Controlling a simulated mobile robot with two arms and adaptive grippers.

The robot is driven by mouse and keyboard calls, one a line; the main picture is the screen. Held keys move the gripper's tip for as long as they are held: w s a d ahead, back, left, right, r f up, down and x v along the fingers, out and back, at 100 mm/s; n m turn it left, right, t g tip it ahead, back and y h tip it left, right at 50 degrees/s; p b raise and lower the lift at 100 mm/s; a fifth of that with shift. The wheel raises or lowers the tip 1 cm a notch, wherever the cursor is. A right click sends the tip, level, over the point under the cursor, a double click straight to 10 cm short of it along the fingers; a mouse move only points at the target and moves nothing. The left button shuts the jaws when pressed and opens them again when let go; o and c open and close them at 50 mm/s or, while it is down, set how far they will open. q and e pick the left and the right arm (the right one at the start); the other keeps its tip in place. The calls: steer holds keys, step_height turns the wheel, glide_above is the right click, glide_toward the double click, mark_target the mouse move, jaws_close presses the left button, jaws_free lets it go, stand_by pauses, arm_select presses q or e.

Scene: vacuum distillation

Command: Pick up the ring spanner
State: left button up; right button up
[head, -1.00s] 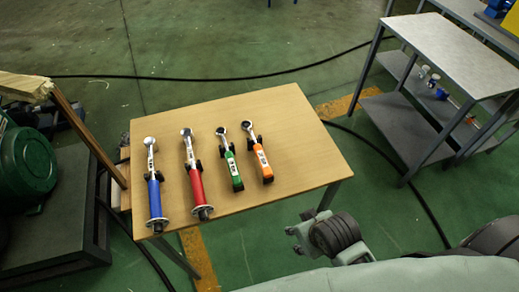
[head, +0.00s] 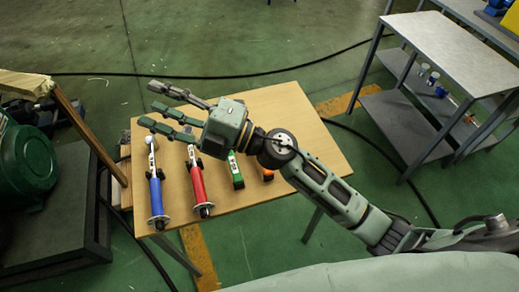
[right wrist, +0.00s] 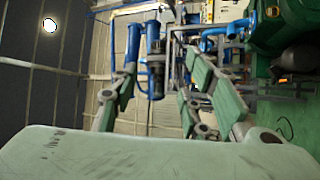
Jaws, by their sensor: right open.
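Several wrench-like tools lie side by side on the wooden table (head: 290,120): one with a blue handle (head: 156,197), one red (head: 198,187), one green (head: 237,174), one orange (head: 267,175). I cannot tell which is the ring spanner. My right gripper (head: 150,105) reaches across above the table, open and empty, its fingers pointing left over the heads of the blue and red tools. It hides the upper parts of the red, green and orange tools. In the right wrist view its spread fingers (right wrist: 160,95) have nothing between them. My left gripper is not in view.
A green machine (head: 25,165) on a dark stand is at the left, near a wooden post (head: 88,135). A grey metal shelf bench (head: 445,55) stands at the right. Black cables run over the green floor. The table's right part is clear.

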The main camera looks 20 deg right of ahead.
steer(key=s+a+f+n+g+h, duration=0.1)
steer(key=s+f+n+g+h, duration=0.15)
steer(key=f+n+g, duration=0.35)
steer(key=s+a+f+n+g+h, duration=0.1)
steer(key=s+f+n+g+h, duration=0.1)
steer(key=f+n+g+h, duration=0.45)
steer(key=w+d+f+m+h, duration=0.1)
steer(key=w+d+f+h, duration=0.1)
steer(key=d, duration=0.5)
steer(key=w+d+f+m+t+h, duration=0.1)
steer(key=d+f+h, duration=0.3)
steer(key=d, duration=0.4)
steer(key=w+d+f+m+h, duration=0.1)
steer(key=w+d+f+h, duration=0.2)
steer(key=d, duration=0.4)
steer(key=shift+w+d+f+t+h, duration=0.1)
steer(key=shift+d+f+t+h, duration=0.25)
steer(key=shift+f, duration=0.25)
steer(key=shift+d+f, duration=0.2)
steer(key=shift+f, duration=0.15)
steer(key=f, duration=0.2)
steer(key=f+p, duration=0.1)
steer(key=f, duration=0.1)
steer(key=f+p, duration=0.1)
steer(key=f, duration=0.1)
steer(key=shift+s+f, duration=0.15)
steer(key=shift+s, duration=0.1)
steer(key=shift+w+f, duration=0.1)
steer(key=shift+f, duration=0.2)
